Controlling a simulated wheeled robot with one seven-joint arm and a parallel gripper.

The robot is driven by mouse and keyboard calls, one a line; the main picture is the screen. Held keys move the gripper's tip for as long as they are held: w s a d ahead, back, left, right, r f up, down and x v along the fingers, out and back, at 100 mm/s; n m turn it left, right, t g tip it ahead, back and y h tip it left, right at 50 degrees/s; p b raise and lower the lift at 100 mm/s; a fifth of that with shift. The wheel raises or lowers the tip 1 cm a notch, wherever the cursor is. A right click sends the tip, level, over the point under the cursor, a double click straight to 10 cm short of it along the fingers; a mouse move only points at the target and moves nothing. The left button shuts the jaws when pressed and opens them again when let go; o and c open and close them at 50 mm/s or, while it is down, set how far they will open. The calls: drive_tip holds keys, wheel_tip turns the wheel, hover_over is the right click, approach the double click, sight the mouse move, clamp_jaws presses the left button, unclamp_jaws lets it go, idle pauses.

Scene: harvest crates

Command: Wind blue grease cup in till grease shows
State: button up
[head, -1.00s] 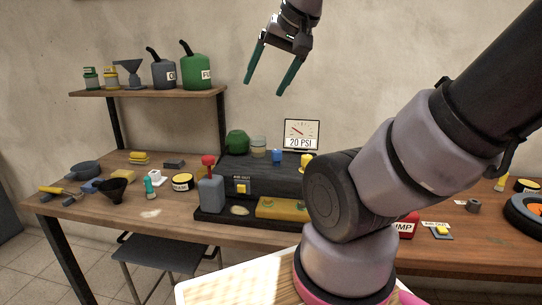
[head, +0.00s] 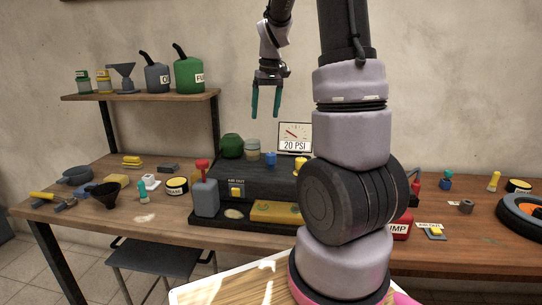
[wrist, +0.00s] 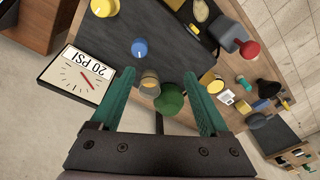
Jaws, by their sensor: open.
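The blue grease cup (head: 270,160) stands on top of the dark machine block (head: 226,180), between a glass jar with a pale lid (head: 252,149) and a yellow cup (head: 301,165). It also shows as a round blue knob in the wrist view (wrist: 139,47), beyond my left finger's tip. My gripper (head: 266,114) is open and empty, pointing down above the back of the block, clear of the cup. In the wrist view its green fingers (wrist: 161,74) flank the jar and a green rounded object (wrist: 171,99) below. No grease is distinguishable at the cup.
A gauge sign reading 20 PSI (head: 295,137) stands behind the block, close to my gripper. A red-topped grey oiler (head: 205,192) stands at the block's front left. A shelf (head: 150,97) with cans is at left. Loose items lie on the bench's left part.

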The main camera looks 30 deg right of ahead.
drive_tip(key=n+g, duration=0.1)
hover_over(271, 154)
wheel_tip(271, 154, down, 7)
drive_tip(key=shift+h, duration=0.3)
drive_tip(key=f, duration=1)
drive_tip(key=shift+w+d+f, duration=0.1)
drive_tip(key=shift+w+f, duration=0.1)
drive_tip(key=shift+f, duration=0.2)
clamp_jaws()
